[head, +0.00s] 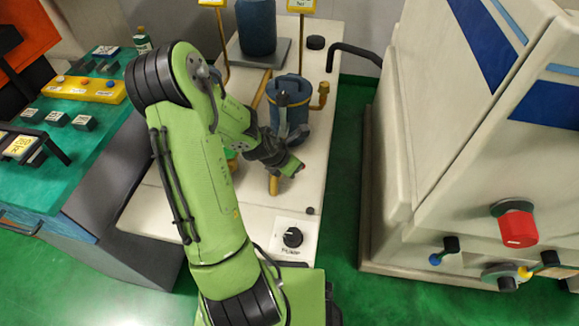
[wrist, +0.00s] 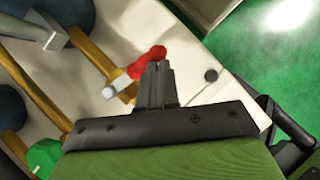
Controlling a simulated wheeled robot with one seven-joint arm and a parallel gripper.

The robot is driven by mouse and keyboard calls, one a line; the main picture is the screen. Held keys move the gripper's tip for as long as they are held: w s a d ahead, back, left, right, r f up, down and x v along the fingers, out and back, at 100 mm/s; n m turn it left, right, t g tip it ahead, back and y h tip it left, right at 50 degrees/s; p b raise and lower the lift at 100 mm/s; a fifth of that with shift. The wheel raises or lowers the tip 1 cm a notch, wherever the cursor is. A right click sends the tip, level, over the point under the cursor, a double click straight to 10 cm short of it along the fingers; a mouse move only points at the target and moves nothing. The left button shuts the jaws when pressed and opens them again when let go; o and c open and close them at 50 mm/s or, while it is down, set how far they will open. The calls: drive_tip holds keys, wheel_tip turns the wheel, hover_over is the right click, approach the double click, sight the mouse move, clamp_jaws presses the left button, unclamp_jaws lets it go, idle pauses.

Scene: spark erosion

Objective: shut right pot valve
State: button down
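A red valve handle (wrist: 147,62) sits by a brass pipe (wrist: 97,60) with a pale round end (wrist: 121,82) in the wrist view. My gripper (wrist: 158,66) has its fingers together, with the tips overlapping the red handle's lower edge in the picture. I cannot tell whether they touch it. In the head view my gripper (head: 297,168) is low over the white bench, in front of the nearer blue pot (head: 288,112), and the red handle is hidden. A green valve handle (wrist: 44,156) is at the wrist view's lower left.
The white bench (head: 180,205) carries a pump knob (head: 292,237), a farther blue pot (head: 256,27) and a black bent pipe (head: 355,50). A large white machine (head: 450,120) stands right, beyond a strip of green floor. A green-topped workbench (head: 85,110) stands left.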

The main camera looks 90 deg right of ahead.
drive_tip(key=shift+s+d, duration=0.25)
drive_tip(key=shift+s, duration=0.05)
drive_tip(key=shift+d, duration=0.15)
idle(0.4)
